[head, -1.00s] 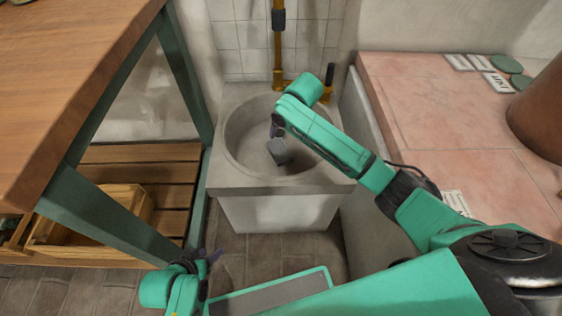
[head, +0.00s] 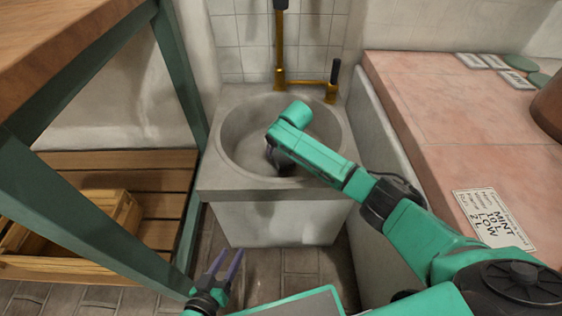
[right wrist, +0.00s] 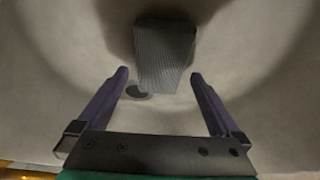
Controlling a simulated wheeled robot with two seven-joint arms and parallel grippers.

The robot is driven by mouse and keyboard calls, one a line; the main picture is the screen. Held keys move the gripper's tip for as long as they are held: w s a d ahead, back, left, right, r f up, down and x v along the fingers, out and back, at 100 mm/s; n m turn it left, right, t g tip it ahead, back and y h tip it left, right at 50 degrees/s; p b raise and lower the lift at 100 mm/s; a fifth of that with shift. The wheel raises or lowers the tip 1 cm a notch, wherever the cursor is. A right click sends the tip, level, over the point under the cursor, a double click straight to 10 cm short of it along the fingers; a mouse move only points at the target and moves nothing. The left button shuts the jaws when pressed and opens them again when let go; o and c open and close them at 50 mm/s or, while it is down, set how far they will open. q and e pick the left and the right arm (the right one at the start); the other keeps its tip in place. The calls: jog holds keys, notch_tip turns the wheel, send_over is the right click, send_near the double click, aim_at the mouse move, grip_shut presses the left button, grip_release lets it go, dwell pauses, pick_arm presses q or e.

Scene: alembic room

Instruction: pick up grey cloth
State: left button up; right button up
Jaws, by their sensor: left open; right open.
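The grey cloth (right wrist: 168,52) is a small, ribbed grey block-like piece in the stone basin (head: 228,140). In the right wrist view it lies just beyond my open right gripper (right wrist: 159,75), roughly centred between and ahead of the fingertips. I cannot tell whether the fingers touch it. In the head view my right arm reaches down into the basin and hides the cloth. My left gripper (head: 228,262) is open and empty, low in front of the basin, with its fingers pointing up in the picture.
A brass pipe and tap (head: 281,60) stand behind the basin. A wooden table (head: 60,40) with green legs is on the left, above a slatted shelf with a wooden crate (head: 115,215). A pink tiled counter (head: 450,130) is on the right.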

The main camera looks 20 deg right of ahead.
jog(key=x, duration=0.2)
jog(key=shift+f+b, duration=0.4)
jog(key=shift+f, duration=0.05)
jog(key=shift+r, duration=0.2)
jog(key=c, duration=1.3)
jog(key=shift+o, duration=0.2)
notch_tip(320, 180, up, 11)
jog(key=p, duration=0.6)
pick_arm(q)
jog(key=a+r+m+g+y+p, duration=0.1)
jog(key=a+r+g+y+p, duration=0.1)
jog(key=a+r+g+p, duration=0.1)
notch_tip(320, 180, up, 3)
jog(key=shift+a+r+g, duration=0.1)
jog(key=shift+a+g, duration=0.6)
jog(key=shift+a, duration=0.25)
pick_arm(e)
notch_tip(320, 180, up, 9)
send_over(281, 153)
